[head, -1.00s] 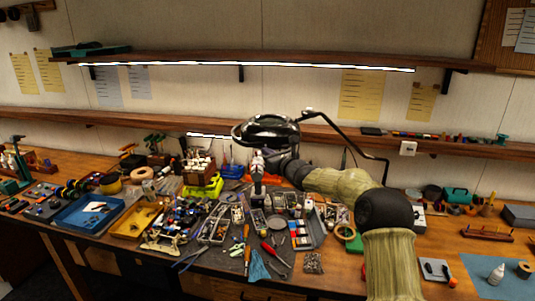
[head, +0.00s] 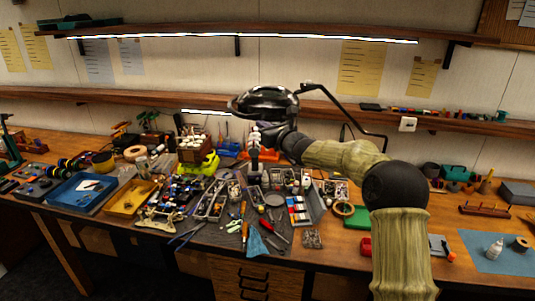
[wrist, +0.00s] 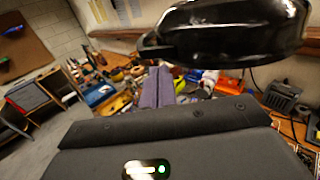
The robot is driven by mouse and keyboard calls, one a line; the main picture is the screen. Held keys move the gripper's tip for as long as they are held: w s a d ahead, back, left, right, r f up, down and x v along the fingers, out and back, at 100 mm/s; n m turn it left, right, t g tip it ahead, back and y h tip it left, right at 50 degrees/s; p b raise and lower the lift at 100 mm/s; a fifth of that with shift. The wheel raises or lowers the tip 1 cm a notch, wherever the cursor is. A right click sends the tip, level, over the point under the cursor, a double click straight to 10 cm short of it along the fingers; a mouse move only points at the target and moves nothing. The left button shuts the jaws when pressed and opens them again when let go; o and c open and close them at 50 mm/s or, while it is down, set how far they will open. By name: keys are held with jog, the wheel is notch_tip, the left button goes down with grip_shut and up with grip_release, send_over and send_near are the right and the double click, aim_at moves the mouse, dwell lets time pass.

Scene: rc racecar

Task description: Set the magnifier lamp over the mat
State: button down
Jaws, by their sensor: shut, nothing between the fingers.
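The magnifier lamp has a glossy black oval head (head: 265,102) on a thin black jointed arm (head: 345,110) that bends down at the right. Its head also shows large at the top of the wrist view (wrist: 225,35). The dark grey mat (head: 225,238) lies on the bench, mostly covered with small parts and tools. In the head view my gripper (head: 254,165) points down just below the lamp head, above the mat's back area. In the wrist view its purplish fingers (wrist: 158,88) are together with nothing between them, below the lamp head. I cannot tell whether my wrist touches the lamp.
The wooden bench is crowded. A blue tray (head: 68,196) and a yellow tray (head: 122,207) stand at left. A green vice-like item (head: 204,164) is behind the mat. A light-blue mat (head: 480,256) lies at the right. Shelves (head: 200,31) run along the wall behind the lamp.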

jog(key=s+d+b, duration=0.2)
jog(key=s+b, duration=0.5)
jog(key=s, duration=0.4)
jog(key=shift+s+d+f, duration=0.2)
jog(key=shift+d+f, duration=0.05)
jog(key=shift+d, duration=0.1)
jog(key=shift+f, duration=0.1)
